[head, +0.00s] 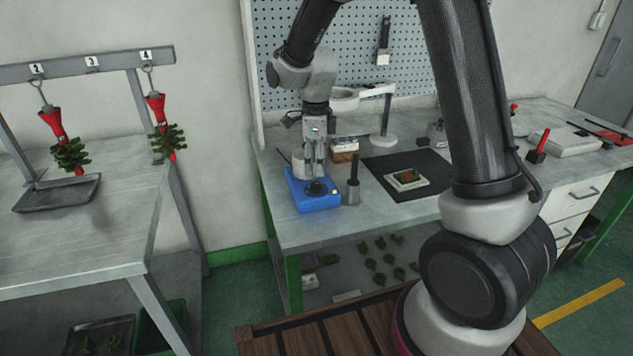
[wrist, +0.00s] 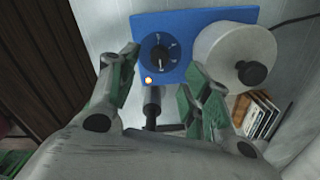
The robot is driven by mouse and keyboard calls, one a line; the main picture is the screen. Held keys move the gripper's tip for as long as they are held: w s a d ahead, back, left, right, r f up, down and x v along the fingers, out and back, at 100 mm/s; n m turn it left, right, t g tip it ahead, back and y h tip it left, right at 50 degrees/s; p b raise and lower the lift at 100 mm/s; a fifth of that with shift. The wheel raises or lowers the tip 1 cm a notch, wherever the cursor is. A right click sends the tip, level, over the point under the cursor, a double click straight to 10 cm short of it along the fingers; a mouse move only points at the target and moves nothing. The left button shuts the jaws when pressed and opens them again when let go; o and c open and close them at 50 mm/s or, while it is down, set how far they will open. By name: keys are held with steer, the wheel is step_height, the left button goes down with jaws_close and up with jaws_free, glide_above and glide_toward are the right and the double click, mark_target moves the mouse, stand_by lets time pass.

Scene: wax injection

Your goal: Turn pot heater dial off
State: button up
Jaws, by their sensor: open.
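The blue pot heater (head: 315,203) stands at the left front of the workbench. It also shows in the wrist view (wrist: 196,22). Its black round dial (wrist: 158,52) with white marks faces my wrist camera; which mark it points to is too small to tell. A small lamp (wrist: 148,80) beside the dial glows orange. The light grey pot (wrist: 222,58) with a black knob sits on the heater's other end. My gripper (head: 314,176) points down above the heater.
A dark upright cylinder (head: 352,192) stands close to the heater on the right. A wooden block stack (head: 345,150) is behind. A black mat (head: 425,187) with a small mould lies further right. A white stand (head: 386,135) rises behind the mat.

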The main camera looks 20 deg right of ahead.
mark_target(316, 183)
step_height(316, 183, down, 6)
steer(key=shift+f, duration=0.1)
steer(key=c, duration=1.1)
